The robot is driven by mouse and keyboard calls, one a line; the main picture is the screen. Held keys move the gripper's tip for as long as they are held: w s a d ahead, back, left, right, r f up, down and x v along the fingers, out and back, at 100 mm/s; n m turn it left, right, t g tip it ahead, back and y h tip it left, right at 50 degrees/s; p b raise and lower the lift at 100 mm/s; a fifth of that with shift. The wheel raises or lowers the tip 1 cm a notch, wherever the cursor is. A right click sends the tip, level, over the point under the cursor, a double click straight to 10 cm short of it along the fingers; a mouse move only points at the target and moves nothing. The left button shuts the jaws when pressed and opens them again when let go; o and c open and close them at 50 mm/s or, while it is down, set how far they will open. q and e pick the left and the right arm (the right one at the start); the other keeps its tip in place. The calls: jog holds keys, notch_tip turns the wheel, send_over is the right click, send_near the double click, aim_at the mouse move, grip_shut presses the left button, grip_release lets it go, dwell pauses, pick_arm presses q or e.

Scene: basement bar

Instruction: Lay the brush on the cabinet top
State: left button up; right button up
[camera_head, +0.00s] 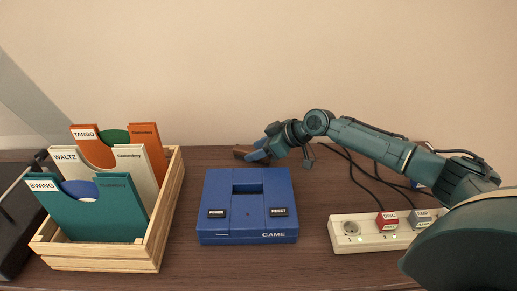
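My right arm reaches in from the right, and its gripper (258,150) is behind the blue game console, low over the back of the cabinet top (310,205). A small brown piece, which looks like the brush (241,152), sticks out to the left of the fingertips. The gripper appears shut on it. The rest of the brush is hidden by the fingers. I cannot tell whether the brush touches the wood. My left gripper is not in view.
A blue game console (248,222) lies in the middle. A wooden crate (105,262) with record sleeves stands left, beside a dark device (15,225). A white power strip (375,241) with plugs and black cables lies right. Bare wood shows between these things.

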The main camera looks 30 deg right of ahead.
jog(key=shift+r, duration=0.2)
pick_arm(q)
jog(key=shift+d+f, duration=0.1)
pick_arm(e)
jog(key=v, duration=1.2)
jog(key=shift+a+r, duration=0.1)
